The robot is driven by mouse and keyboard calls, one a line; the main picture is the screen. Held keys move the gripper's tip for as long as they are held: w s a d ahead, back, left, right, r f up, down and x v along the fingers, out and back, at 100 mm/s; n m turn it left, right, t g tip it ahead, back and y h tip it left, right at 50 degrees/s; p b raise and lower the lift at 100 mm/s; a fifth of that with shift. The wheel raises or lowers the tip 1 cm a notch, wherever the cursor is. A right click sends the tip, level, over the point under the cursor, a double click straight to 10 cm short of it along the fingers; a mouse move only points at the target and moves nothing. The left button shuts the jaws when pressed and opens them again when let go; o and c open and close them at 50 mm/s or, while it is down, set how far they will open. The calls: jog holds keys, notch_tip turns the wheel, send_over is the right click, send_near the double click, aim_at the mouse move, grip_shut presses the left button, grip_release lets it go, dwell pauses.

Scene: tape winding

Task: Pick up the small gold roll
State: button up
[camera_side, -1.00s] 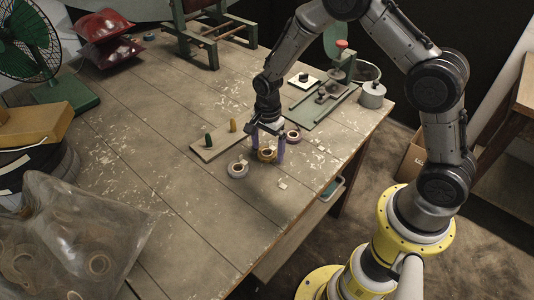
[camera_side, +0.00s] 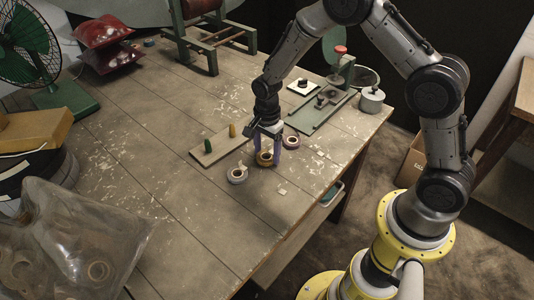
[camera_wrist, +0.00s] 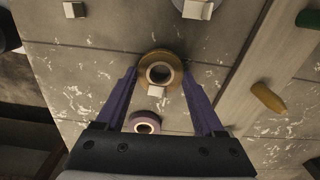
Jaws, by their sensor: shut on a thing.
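The small gold roll (camera_side: 264,159) stands among the tape rolls near the right side of the bench. It also shows in the wrist view (camera_wrist: 147,62), with a pale tab at its near rim. My gripper (camera_side: 267,156) points down over it, its two purple fingers shut on the roll's opposite sides. In the wrist view the fingertips (camera_wrist: 160,74) press close to its left and right edges. The roll seems at bench level; I cannot tell whether it touches the wood.
A white roll (camera_side: 237,181) lies to the left and a dark red roll (camera_side: 291,148) to the right. A board (camera_side: 222,145) with a green and a yellow peg is behind left. A green plate fixture (camera_side: 308,121) stands behind right.

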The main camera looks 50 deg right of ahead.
jog(key=shift+r, duration=0.5)
jog(key=s+r, duration=1.2)
jog(key=s, duration=0.2)
jog(key=w+a+r, duration=0.2)
jog(key=w+r, duration=0.1)
jog(key=w, duration=0.7)
jog(key=w+a+r, duration=0.1)
jog(key=w+r, duration=0.2)
jog(key=w, duration=0.7)
jog(key=w+a+f, duration=0.2)
jog(key=w, duration=0.1)
jog(key=w+a+f, duration=0.2)
jog(key=w+f, duration=0.1)
jog(key=w+a+f, duration=0.1)
jog(key=w+f, duration=0.2)
jog(key=shift+w+a, duration=0.1)
jog(key=shift+a, duration=0.3)
jog(key=shift+a+f, duration=0.1)
jog(key=shift+f, duration=2)
